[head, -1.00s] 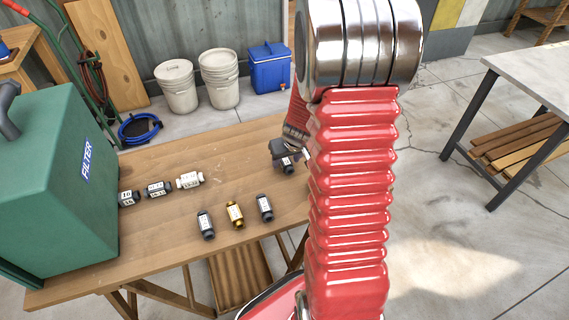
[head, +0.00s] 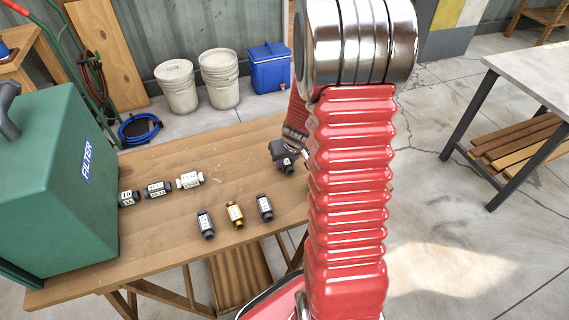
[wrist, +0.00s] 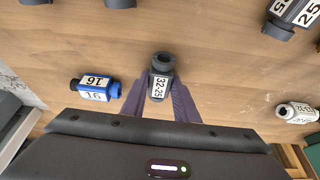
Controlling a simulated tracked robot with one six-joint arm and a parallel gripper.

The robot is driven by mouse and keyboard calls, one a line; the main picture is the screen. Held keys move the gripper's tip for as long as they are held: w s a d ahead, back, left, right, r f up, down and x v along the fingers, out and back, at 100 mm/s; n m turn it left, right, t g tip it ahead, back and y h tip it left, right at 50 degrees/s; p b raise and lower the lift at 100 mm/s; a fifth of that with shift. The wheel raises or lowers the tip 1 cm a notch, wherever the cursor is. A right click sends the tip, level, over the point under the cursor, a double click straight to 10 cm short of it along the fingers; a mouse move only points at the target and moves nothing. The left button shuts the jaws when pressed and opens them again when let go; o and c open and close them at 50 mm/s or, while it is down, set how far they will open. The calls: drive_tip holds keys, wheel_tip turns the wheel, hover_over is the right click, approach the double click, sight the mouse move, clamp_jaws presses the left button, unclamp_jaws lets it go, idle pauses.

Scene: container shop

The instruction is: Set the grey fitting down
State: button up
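The grey fitting (wrist: 161,78), labelled 32-25, is between the fingertips of my gripper (wrist: 162,92) in the wrist view. Both dark fingers lie close against its sides, and I see no clear gap. In the head view the fitting (head: 287,165) is at the right part of the wooden table (head: 150,240), beside my red arm, which hides part of that area. It is at or very near the tabletop; I cannot tell whether it touches the wood.
A blue fitting (wrist: 96,89) lies left of my gripper in the wrist view. A white fitting (wrist: 297,112) lies to the right. Several other fittings, including a brass one (head: 235,214), lie further left in the head view. A green filter box (head: 60,190) stands at the table's left end.

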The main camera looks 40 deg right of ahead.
sight(286, 161)
clamp_jaws()
wheel_tip(286, 161, up, 10)
idle(0.8)
idle(0.4)
